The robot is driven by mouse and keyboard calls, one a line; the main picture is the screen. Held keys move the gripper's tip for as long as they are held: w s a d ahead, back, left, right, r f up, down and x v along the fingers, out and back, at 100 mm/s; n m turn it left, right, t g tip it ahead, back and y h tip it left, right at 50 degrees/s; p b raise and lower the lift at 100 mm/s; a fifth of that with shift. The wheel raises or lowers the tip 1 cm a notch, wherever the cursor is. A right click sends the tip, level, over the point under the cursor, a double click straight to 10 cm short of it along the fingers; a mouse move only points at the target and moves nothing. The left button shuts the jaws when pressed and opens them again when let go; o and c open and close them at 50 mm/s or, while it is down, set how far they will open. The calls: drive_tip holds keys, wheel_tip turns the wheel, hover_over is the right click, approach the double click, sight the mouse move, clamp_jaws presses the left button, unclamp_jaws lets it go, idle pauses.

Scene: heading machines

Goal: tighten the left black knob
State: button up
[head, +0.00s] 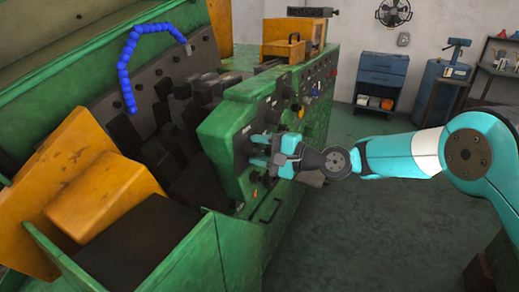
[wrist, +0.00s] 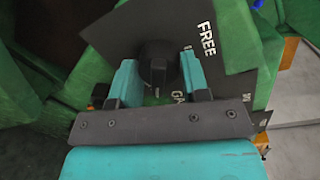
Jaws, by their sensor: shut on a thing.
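The black knob (wrist: 158,66) sits on a dark plate (wrist: 222,48) with white lettering, "FREE" and part of another word, in the wrist view. My gripper (wrist: 160,78) has its two teal fingers on either side of the knob and is shut on it. In the head view my gripper (head: 270,153) is at the front panel of the green machine (head: 228,128). There the fingers and the panel edge hide most of the knob.
More knobs and buttons (head: 300,98) line the panel to the right. A blue segmented hose (head: 125,70) arches over the machine. A blue drawer cabinet (head: 382,75) stands at the back. The floor (head: 360,230) at right is clear.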

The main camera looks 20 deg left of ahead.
drive_tip(key=o, duration=0.9)
drive_tip(key=d+b, duration=0.1)
drive_tip(key=d, duration=0.4)
drive_tip(key=d+b, duration=0.1)
drive_tip(key=d, duration=0.5)
drive_tip(key=d+r+b, duration=0.1)
drive_tip(key=d+b, duration=0.1)
drive_tip(key=d, duration=0.4)
drive_tip(key=shift+s+d, duration=0.25)
drive_tip(key=shift+s, duration=0.1)
drive_tip(key=s+d+n+h, duration=0.3)
drive_tip(key=s+d, duration=0.3)
drive_tip(key=s, duration=0.3)
drive_tip(key=s+d+r+n+h, duration=0.1)
drive_tip(key=s+d+n+h, duration=0.3)
drive_tip(key=s, duration=0.5)
drive_tip(key=s+d+r+n+g+h+p, duration=0.1)
drive_tip(key=s+d+n+h, duration=0.2)
drive_tip(key=s+d+h, duration=0.3)
drive_tip(key=shift+s+d+r+n, duration=0.1)
drive_tip(key=shift+s+d+n, duration=0.3)
drive_tip(key=shift+s+d, duration=1.15)
